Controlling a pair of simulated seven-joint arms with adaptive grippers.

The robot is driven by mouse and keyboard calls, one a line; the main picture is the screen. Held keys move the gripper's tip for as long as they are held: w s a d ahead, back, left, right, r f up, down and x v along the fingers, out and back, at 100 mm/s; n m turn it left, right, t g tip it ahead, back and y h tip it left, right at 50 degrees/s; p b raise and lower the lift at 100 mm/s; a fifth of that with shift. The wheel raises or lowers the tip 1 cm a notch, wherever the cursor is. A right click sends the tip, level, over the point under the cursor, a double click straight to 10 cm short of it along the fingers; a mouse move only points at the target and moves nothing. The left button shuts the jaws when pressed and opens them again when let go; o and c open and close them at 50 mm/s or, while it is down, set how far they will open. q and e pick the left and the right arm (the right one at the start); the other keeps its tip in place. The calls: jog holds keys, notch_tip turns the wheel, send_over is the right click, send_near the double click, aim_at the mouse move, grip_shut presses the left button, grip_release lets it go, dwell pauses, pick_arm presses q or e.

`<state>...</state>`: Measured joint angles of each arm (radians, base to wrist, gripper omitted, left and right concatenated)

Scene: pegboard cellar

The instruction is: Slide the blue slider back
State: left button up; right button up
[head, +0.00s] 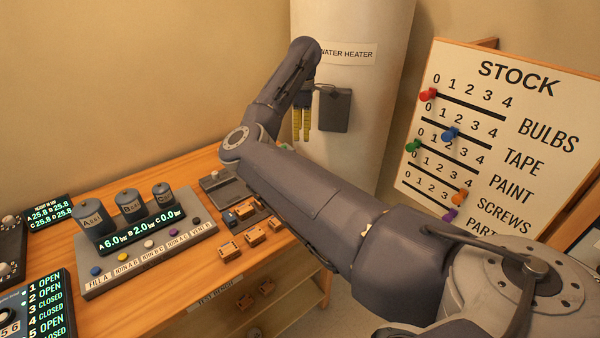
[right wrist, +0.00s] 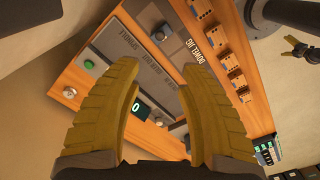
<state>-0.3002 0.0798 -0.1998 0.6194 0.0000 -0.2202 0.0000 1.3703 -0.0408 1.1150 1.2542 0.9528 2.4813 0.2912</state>
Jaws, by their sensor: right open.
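The STOCK board (head: 505,120) leans at the right of the head view. Its blue slider (head: 449,134) sits on the TAPE row's slot, around the 2 mark. My right gripper (head: 302,124) is well left of the board, in front of the water heater, fingers pointing down. In the right wrist view it is open (right wrist: 160,95) and empty, apart from the bench below. My left arm does not show in the head view. A small dark and yellow piece (right wrist: 299,47) in the right wrist view may be my left gripper, too small to tell.
The white water heater (head: 352,90) with a dark box (head: 334,108) stands behind my right gripper. Red (head: 428,94), green (head: 412,145), orange (head: 459,196) and purple (head: 449,214) sliders share the board. A panel with buttons and canisters (head: 150,242) occupies the bench.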

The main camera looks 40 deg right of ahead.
notch_tip(320, 180, down, 17)
jog(key=shift+r, duration=0.1)
dwell(0.5)
grip_shut()
dwell(0.4)
